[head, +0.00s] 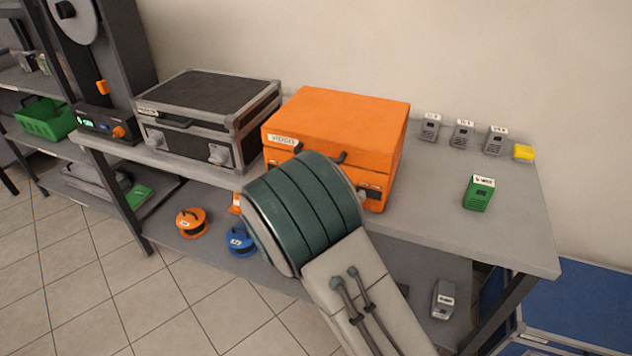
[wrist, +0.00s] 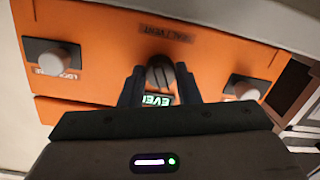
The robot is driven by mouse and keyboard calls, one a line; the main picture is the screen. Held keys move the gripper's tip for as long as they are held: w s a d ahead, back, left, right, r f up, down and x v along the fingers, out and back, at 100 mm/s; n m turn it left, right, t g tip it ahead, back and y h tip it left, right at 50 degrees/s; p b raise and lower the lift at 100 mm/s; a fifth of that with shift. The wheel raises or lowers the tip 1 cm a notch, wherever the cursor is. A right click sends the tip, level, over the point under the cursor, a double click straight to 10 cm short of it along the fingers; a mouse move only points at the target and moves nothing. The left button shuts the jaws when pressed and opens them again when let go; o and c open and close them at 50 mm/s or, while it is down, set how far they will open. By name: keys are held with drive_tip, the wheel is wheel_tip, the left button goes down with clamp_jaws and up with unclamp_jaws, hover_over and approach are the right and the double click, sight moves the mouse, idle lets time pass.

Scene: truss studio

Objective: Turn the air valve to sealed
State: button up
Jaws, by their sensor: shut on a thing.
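An orange case (head: 345,115) stands on the bench in the head view, with my arm covering much of its front. In the wrist view the front face of the orange case (wrist: 95,50) fills the upper part. A small dark rounded knob (wrist: 160,70), which appears to be the air valve, sits at its middle. My gripper (wrist: 159,80) is shut on this knob, one finger on each side. A dark plate lettered upside down (wrist: 167,33) is above the knob, and a green lettered label (wrist: 158,100) shows between the fingers, partly hidden. The knob's exact setting is unclear.
Latches (wrist: 50,57) and (wrist: 243,88) flank the knob. A black case (head: 205,105) stands left of the orange case. Several grey units, a yellow block (head: 523,152) and a green unit (head: 478,193) stand to the right. The bench's front right (head: 470,235) is bare.

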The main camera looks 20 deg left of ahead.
drive_tip(key=shift+a+n+p, duration=0.1)
drive_tip(key=shift+n+p, duration=1.2)
drive_tip(key=shift+n, duration=0.2)
drive_tip(key=o, duration=1)
drive_tip(key=shift+c, duration=0.2)
drive_tip(key=shift+s, duration=0.15)
drive_tip(key=s+a+r, duration=0.1)
drive_tip(key=s, duration=1.2)
drive_tip(key=shift+s+r+b, duration=0.2)
drive_tip(key=shift+s+b, duration=0.05)
drive_tip(key=shift+b, duration=0.1)
drive_tip(key=shift+w+r, duration=0.1)
